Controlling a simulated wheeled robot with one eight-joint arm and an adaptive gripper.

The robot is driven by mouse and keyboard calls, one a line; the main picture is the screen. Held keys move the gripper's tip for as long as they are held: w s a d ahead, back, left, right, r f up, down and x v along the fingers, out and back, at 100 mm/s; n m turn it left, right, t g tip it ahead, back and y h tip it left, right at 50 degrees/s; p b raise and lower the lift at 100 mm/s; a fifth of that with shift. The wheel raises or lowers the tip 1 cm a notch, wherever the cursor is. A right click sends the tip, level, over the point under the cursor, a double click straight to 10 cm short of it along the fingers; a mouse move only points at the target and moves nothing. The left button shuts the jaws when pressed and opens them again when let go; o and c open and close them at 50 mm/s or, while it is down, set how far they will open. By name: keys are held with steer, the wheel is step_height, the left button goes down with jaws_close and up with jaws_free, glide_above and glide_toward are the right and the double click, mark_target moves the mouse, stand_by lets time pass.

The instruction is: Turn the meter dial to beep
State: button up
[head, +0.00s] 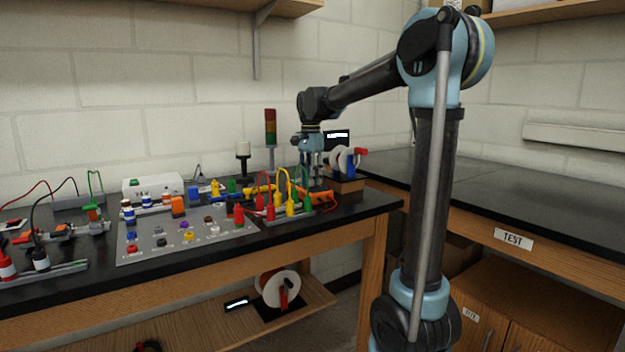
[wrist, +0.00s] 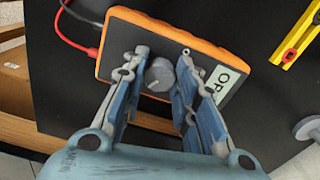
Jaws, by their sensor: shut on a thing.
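The meter (wrist: 185,30) has an orange rim and a dark face, and lies on the black bench top in the wrist view. Its grey round dial (wrist: 159,75) has a pale pointer mark. My gripper (wrist: 160,62) points down over the meter, with one blue-grey finger on each side of the dial, shut on it.
Red and black leads (wrist: 78,48) run off the meter's left side. A yellow tool (wrist: 297,38) lies to the right. Red, yellow and green plugs (head: 290,207) stand in front of my gripper, a signal tower (head: 270,128) behind. A spool (head: 342,160) is close on its right.

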stand_by(0.4)
steer(key=o, duration=1.1)
step_height(320, 180, up, 12)
steer(key=shift+f, duration=0.1)
